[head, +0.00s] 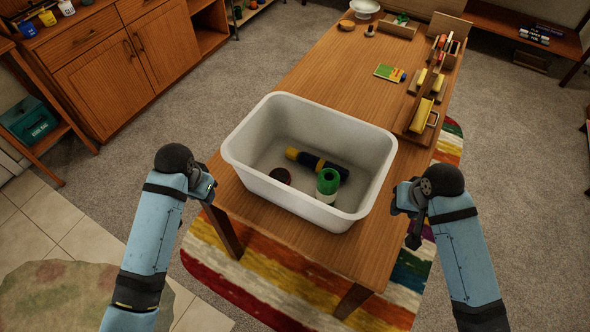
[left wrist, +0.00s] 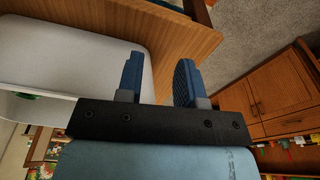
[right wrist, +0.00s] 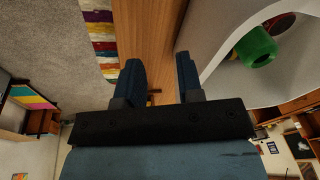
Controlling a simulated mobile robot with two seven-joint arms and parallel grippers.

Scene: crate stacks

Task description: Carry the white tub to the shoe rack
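The white tub (head: 245,165) stands upright on the near end of the wooden table (head: 310,75). In it lie a dark bottle with a yellow band (head: 318,162), a green-topped container (head: 327,184) and a dark round thing (head: 280,175). My left gripper (head: 208,190) is open beside the tub's left side; the tub's wall (left wrist: 70,50) shows close to its fingers (left wrist: 160,82). My right gripper (head: 398,204) is open beside the right side; the rim (right wrist: 215,60) is just right of its fingers (right wrist: 160,82). Both look empty. I cannot clearly identify the shoe rack.
A wooden organiser (head: 420,115) with several small items and a green booklet (head: 389,73) occupy the table's far part. A striped rug (head: 250,280) lies beneath. A wooden cabinet (head: 115,65) and a low stand with a teal box (head: 30,120) are at left. Carpet is clear between.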

